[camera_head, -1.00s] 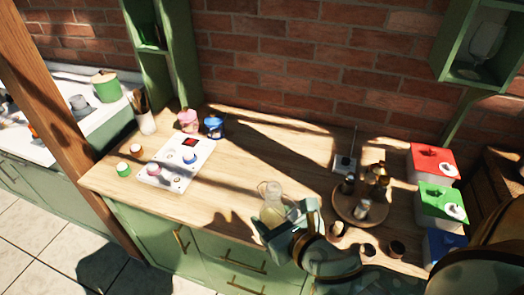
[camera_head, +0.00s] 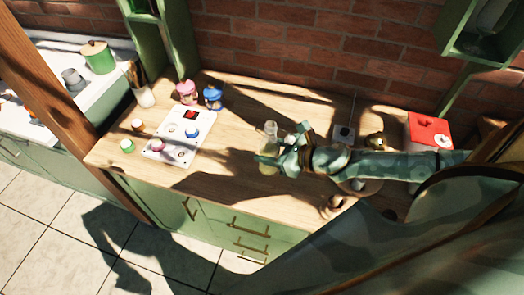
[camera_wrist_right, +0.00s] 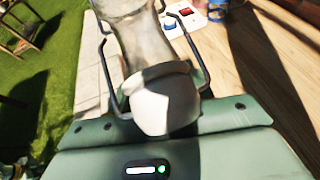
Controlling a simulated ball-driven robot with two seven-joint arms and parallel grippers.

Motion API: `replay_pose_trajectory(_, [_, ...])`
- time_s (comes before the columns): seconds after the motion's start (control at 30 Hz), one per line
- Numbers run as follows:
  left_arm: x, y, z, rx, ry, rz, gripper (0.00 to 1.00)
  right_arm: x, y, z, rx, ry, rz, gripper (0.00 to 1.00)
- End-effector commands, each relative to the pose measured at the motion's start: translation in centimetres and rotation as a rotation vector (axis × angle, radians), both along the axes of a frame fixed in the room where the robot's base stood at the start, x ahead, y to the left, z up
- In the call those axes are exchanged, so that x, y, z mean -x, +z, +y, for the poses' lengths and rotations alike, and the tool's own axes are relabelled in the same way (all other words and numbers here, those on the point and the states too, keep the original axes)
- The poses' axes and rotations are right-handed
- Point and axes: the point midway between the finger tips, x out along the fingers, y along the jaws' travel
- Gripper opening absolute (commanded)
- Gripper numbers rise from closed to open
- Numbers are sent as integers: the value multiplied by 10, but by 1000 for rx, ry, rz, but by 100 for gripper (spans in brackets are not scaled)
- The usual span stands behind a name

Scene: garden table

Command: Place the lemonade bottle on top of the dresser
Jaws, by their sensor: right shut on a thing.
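The lemonade bottle (camera_head: 270,131) is clear glass with pale yellow contents and stands roughly upright in the head view. My right gripper (camera_head: 269,157) is shut around its body, hiding part of it. In the right wrist view the bottle (camera_wrist_right: 148,45) sits between the thin dark fingers of the right gripper (camera_wrist_right: 153,62). The dresser (camera_head: 232,180) has a wooden top and green drawers. The bottle appears over the front part of the top; I cannot tell whether its base touches the wood. My left gripper is not in view.
My arm covers a round tray. The middle back is clear.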

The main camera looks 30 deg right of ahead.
Motion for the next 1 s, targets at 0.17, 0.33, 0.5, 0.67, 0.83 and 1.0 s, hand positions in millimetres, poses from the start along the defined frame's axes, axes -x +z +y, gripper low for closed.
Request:
replay_pose_trajectory(0.17, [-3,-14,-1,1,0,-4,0,-34,-32,-5,-3,-3,-2,10])
replay_pose_trajectory(0.33, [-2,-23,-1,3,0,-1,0,-53,-54,-9,-1,-1,-2,10])
replay_pose_trajectory(0.5, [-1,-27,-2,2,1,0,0,-62,-63,-11,-1,-1,-3,10])
replay_pose_trajectory(0.67, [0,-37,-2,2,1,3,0,-63,-88,-11,-4,-2,1,10])
replay_pose_trajectory(0.83, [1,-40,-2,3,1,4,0,-63,-97,-11,-2,0,0,10])
replay_pose_trajectory(1.0, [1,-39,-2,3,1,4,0,-63,-95,-11,-1,0,-2,10])
